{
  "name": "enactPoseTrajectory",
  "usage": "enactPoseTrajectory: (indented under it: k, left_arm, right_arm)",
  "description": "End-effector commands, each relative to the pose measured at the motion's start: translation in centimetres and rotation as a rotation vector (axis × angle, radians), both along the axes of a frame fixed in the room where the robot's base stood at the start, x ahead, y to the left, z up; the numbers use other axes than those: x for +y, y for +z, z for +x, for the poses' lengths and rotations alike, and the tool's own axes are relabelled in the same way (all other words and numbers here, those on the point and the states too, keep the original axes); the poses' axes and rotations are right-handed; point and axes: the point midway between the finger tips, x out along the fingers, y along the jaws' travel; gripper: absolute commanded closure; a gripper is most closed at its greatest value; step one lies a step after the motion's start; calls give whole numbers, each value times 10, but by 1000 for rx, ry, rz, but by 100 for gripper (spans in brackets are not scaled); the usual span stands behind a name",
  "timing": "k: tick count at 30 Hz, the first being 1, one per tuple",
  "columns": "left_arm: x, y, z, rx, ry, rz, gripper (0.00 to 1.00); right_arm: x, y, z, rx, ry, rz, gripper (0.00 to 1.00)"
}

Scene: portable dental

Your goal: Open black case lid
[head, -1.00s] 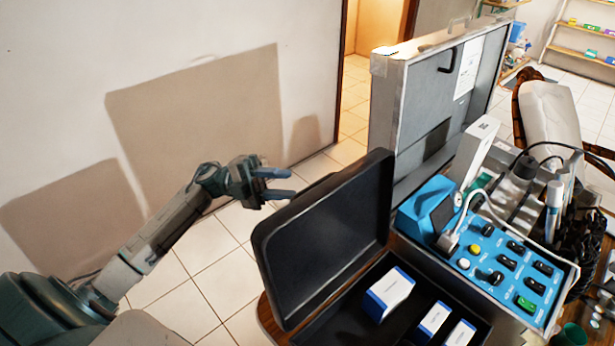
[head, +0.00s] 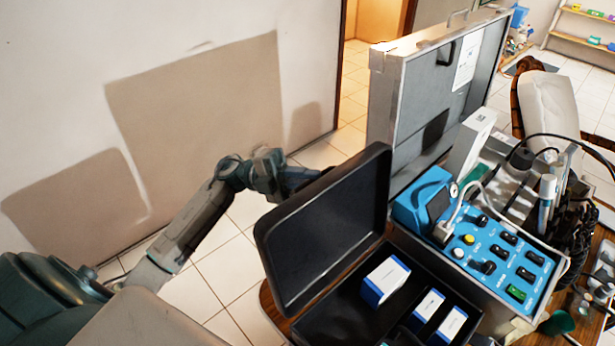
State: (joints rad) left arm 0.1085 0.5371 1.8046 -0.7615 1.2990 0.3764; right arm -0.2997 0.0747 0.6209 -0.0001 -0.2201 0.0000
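The black case stands on the wooden table with its lid (head: 325,225) raised and tilted back to the left. Inside the case base (head: 345,312) are a white and blue box (head: 386,280) and two smaller ones. My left gripper (head: 300,180) is behind the lid's upper left edge. Its fingers are partly hidden by the lid, so I cannot tell their opening or whether they touch it.
A blue dental control panel (head: 495,262) in an open grey metal case (head: 428,95) stands directly right of the black case. Cables and handpieces crowd the right side. Tiled floor (head: 215,275) is free left of the table.

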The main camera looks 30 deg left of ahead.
Motion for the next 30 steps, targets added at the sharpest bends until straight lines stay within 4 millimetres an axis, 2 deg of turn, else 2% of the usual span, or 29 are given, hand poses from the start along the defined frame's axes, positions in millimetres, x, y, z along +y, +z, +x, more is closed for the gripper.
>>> enactPoseTrajectory:
  k: [7, 16, 26, 27, 29, 30]
  left_arm:
    - [-6, 3, -2, -9, -2, 24, 100]
    - [-47, 18, -17, -38, -1, 103, 100]
    - [-50, 20, -17, -35, 2, 103, 100]
    - [-50, 20, -17, -36, 2, 103, 82]
    - [-50, 20, -17, -37, 1, 103, 70]
    - [-50, 20, -17, -37, 1, 103, 68]
  right_arm:
    - [-5, 0, 0, 1, 1, -5, 47]
    - [-7, -1, 0, 1, 2, -7, 47]
    - [-7, -1, 0, 1, 2, -7, 47]
    - [-6, -1, 0, 1, 2, -7, 47]
    - [-6, -1, 0, 1, 2, -7, 47]
    - [-6, -1, 0, 1, 2, -6, 47]
